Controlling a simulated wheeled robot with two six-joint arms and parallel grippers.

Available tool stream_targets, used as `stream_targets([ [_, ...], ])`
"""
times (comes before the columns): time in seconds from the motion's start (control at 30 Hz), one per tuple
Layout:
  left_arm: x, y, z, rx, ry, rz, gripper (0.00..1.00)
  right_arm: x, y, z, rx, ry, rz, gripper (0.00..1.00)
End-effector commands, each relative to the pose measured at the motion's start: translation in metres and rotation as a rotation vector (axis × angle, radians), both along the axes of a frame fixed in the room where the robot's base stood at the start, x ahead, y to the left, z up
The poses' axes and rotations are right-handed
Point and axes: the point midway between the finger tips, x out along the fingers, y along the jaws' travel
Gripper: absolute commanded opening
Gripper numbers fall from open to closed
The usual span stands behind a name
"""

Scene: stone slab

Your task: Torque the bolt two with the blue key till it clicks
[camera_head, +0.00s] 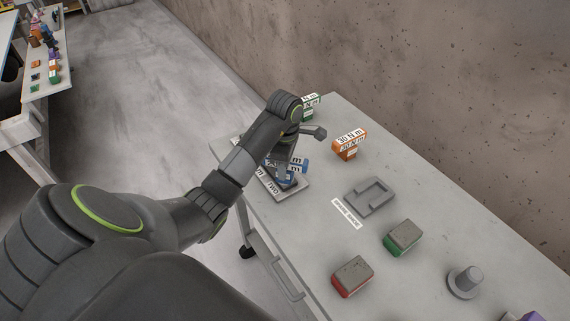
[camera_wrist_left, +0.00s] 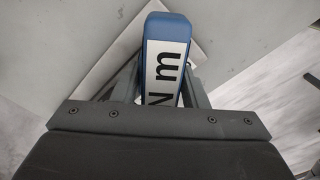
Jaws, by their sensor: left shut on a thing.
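The blue key (camera_head: 301,166) is a blue block with a white label at the far-left part of the slab. My left gripper (camera_head: 286,176) is shut on it from above, and my arm covers part of it. In the left wrist view the blue key (camera_wrist_left: 165,60) stands between the two fingers, with its "N m" label facing the camera. A light grey plate (camera_head: 293,192) with a white label lies under the key; I cannot tell whether they touch. A grey bolt-like post (camera_head: 466,279) on a round base stands at the near right; no number is readable on it. My right gripper is out of view.
An orange labelled block (camera_head: 349,147) and a green labelled block (camera_head: 309,108) stand toward the wall. An empty grey holder (camera_head: 371,196) lies mid-slab. Green-based (camera_head: 403,237) and red-based (camera_head: 352,276) grey-topped blocks sit nearer. A purple item (camera_head: 531,316) is at the bottom edge.

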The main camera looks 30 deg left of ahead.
Motion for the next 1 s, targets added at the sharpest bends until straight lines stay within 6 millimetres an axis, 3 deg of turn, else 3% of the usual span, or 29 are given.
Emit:
stream_targets([
  [0.47,0.001,0.001,0.001,0.002,-0.001,-0.35,0.0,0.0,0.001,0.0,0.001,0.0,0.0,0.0],
  [1.0,0.001,0.001,0.021,0.001,-0.001,-0.354,0.0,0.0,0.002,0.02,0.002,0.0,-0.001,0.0],
])
